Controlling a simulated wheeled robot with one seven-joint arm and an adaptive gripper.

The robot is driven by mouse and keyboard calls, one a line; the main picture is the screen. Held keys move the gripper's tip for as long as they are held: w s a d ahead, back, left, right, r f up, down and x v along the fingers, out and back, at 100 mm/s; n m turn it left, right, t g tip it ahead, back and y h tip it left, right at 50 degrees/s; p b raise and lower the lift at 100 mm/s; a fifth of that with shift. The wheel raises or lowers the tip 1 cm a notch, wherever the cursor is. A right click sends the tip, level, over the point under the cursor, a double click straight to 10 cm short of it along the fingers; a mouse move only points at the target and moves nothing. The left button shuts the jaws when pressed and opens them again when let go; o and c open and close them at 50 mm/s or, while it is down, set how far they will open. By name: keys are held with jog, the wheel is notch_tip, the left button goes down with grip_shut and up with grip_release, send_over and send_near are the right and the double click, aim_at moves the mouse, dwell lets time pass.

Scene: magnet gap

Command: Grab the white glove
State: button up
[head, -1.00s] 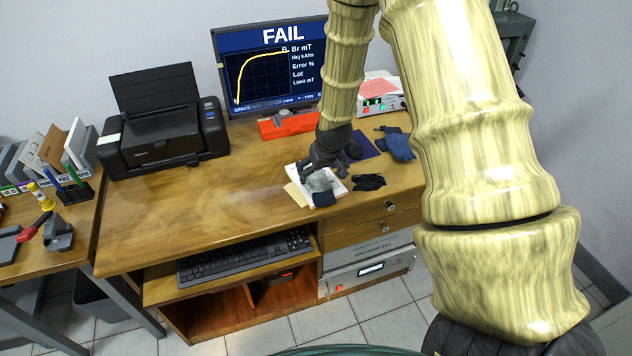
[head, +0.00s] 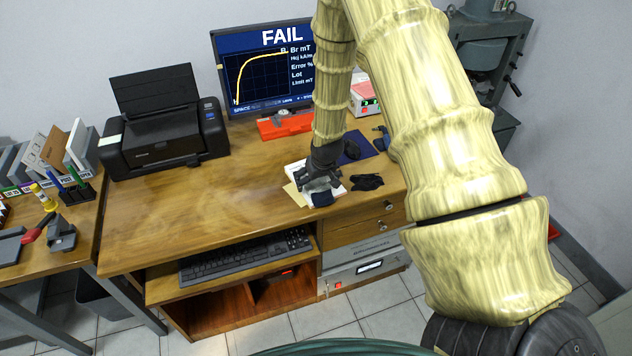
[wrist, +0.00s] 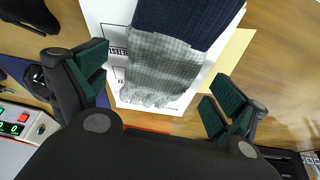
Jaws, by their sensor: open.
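The white glove (wrist: 167,65) lies on a white printed sheet on the desk. In the wrist view its pale knitted part is between my open fingers, and its dark navy cuff (wrist: 190,18) points to the picture's top. My gripper (wrist: 160,95) is open and empty, with green pads on both fingers. In the head view my gripper (head: 318,184) is over the glove and hides its pale part. Only the navy cuff (head: 322,199) shows there. I cannot tell the height between fingers and glove.
A red case (head: 286,124), a monitor (head: 265,75) and a printer (head: 160,125) stand at the back. The desk's left half (head: 190,210) is clear.

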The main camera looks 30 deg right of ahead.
jog(key=shift+f, duration=0.15)
jog(key=c, duration=1.1)
